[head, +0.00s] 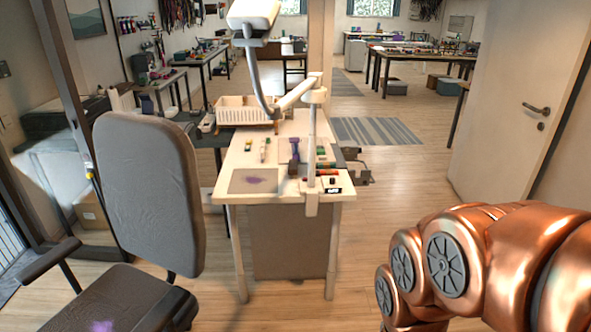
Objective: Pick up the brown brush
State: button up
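I cannot make out the brown brush for certain. Several small items lie on the narrow white table (236,163) in the middle of the head view, too small to identify surely. Among them are a purple upright item (295,148) and a small dark brownish block (293,169) just in front of it. My copper-coloured arm fills the lower right, well apart from the table. My gripper is outside the picture.
A grey office chair (150,180) stands at the left, close to the table. A lamp on a jointed arm (262,85) rises from the table's right side. A white basket (243,110) sits at the back. A door (520,110) stands at the right.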

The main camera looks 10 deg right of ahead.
aim_at(293, 165)
jog(key=z, duration=1.1)
jog(key=i, duration=3.9)
jog(key=u, duration=4.45)
